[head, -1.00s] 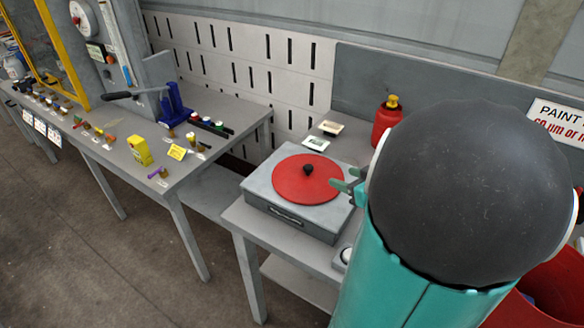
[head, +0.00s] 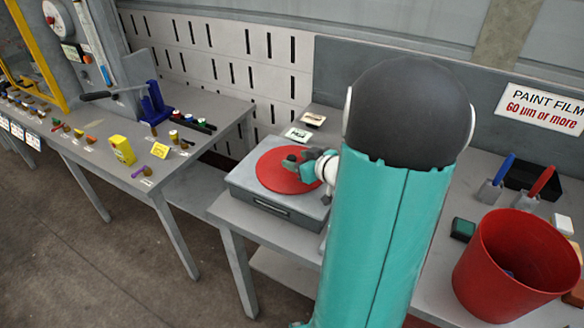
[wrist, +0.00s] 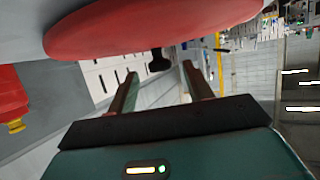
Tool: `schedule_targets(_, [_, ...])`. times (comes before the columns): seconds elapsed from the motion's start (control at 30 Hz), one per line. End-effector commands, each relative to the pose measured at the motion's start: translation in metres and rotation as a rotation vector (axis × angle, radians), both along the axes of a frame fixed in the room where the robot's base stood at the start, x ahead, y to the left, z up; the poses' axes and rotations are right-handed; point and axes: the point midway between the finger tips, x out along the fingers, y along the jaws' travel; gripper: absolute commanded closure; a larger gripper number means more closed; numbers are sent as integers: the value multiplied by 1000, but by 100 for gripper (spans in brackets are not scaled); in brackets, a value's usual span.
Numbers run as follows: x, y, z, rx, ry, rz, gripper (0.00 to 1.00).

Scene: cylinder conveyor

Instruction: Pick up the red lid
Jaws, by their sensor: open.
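The red lid (head: 270,174) is a flat disc lying on the grey box (head: 262,204) on the table, with a dark knob at its middle. In the wrist view the lid (wrist: 150,25) fills the top, and its black knob (wrist: 158,60) points down in the tilted picture. My gripper (head: 303,158) is low over the lid, by the knob. In the wrist view my gripper (wrist: 160,70) is open, with the knob in line with the gap between its fingertips. I cannot tell whether the knob is inside the gap. My arm hides the lid's right side in the head view.
A red bucket (head: 515,262) stands on the right. Behind it are a blue-handled tool (head: 497,178) and a red-handled tool (head: 535,187). A red bottle (wrist: 10,95) shows at the left in the wrist view. Small trays (head: 312,119) sit behind the box. A cluttered table (head: 90,165) stands left.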

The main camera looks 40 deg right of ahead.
Motion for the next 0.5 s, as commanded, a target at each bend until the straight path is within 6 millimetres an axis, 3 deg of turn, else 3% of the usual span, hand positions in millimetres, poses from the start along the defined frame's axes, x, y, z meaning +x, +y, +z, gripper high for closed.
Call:
schedule_targets(0.3, [8, 0, -3, 0, 1, 1, 51])
schedule_targets(0.5, [8, 0, -3, 1, 1, 2, 90])
